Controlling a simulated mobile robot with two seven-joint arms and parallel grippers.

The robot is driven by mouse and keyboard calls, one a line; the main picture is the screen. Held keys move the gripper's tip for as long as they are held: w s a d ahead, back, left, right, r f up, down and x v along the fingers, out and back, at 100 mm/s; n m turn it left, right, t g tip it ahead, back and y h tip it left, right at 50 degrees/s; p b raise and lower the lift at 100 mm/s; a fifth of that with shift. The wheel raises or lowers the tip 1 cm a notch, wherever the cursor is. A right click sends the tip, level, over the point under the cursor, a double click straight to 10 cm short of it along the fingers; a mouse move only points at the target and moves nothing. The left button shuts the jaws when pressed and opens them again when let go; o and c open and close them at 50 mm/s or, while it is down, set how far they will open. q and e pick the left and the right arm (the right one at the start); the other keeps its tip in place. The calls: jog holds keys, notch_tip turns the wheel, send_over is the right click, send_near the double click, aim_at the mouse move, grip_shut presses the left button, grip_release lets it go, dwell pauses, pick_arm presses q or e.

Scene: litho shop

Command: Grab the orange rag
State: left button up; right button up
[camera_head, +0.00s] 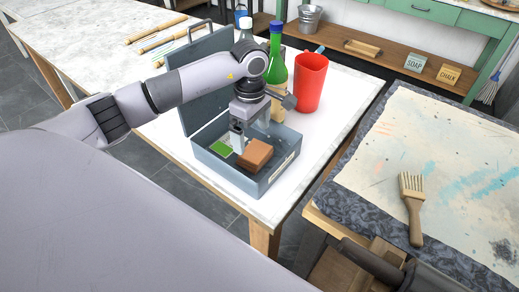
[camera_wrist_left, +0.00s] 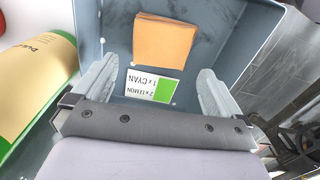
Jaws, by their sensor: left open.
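The orange rag (camera_head: 255,155) looks like a folded, flat-sided orange-brown bundle inside an open blue-grey metal box (camera_head: 222,176) on the white table. In the left wrist view the rag (camera_wrist_left: 163,42) lies at the top centre, beyond the fingertips and apart from them. My left gripper (camera_head: 240,138) reaches down into the box, just behind the rag. In the left wrist view the gripper (camera_wrist_left: 157,85) is open, with nothing between its fingers. A white and green card (camera_wrist_left: 150,87) reading "2 x LEMON 1 x CYAN" lies in the box below it. I see no right gripper.
The box's raised lid (camera_head: 190,70) stands behind my left arm. A green bottle (camera_head: 276,70) and a red cup (camera_head: 309,82) stand close behind the box. A brush (camera_head: 413,205) lies on the stained sheet at right. The white table at back left has free room.

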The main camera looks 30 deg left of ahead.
aim_at(255, 152)
pick_arm(q)
jog(key=f, duration=0.3)
jog(key=d+f+p, duration=0.1)
jog(key=f, duration=0.2)
jog(key=shift+s+d, duration=0.1)
jog(key=shift+s, duration=0.1)
jog(key=c, duration=0.7)
